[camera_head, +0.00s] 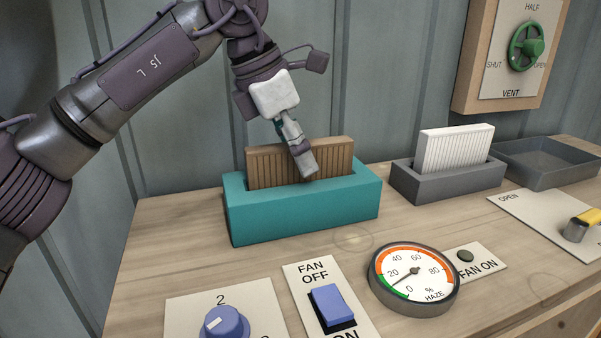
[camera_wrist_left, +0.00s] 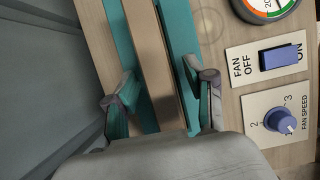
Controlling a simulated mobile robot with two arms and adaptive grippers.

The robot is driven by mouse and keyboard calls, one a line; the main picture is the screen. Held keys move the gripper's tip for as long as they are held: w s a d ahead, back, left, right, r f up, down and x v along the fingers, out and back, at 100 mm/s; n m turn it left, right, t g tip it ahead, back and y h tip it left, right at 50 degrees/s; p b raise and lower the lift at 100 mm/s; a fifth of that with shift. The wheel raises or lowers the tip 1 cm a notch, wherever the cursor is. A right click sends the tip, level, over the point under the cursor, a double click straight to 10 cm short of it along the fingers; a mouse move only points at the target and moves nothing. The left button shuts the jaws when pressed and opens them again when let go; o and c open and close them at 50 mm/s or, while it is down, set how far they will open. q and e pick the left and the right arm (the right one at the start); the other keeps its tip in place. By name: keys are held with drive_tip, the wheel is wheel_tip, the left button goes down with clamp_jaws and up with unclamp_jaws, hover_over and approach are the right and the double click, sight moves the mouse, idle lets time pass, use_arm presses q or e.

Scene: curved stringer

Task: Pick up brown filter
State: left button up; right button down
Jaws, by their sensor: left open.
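The brown filter (camera_head: 270,166) stands upright in a teal holder (camera_head: 305,212) on the bench, its ribbed upper part showing above the rim. My left gripper (camera_head: 304,168) comes down from above and hides part of the filter's front face in the head view. In the left wrist view the gripper (camera_wrist_left: 163,98) is open, with one finger on each side of the brown filter (camera_wrist_left: 152,65). The teal holder's walls (camera_wrist_left: 180,45) show along both sides of it. I cannot tell whether either finger touches the filter. My right gripper is in neither view.
A white filter (camera_head: 455,150) stands in a grey holder (camera_head: 448,185) to the right. Beyond it is an empty grey tray (camera_head: 550,160). A fan switch (camera_head: 331,305), blue knob (camera_head: 227,322) and haze gauge (camera_head: 412,278) sit in front. A green vent wheel (camera_head: 530,46) is on the wall.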

use_arm(q)
drive_tip(key=shift+f, duration=0.25)
idle(0.4)
clamp_jaws()
idle(0.4)
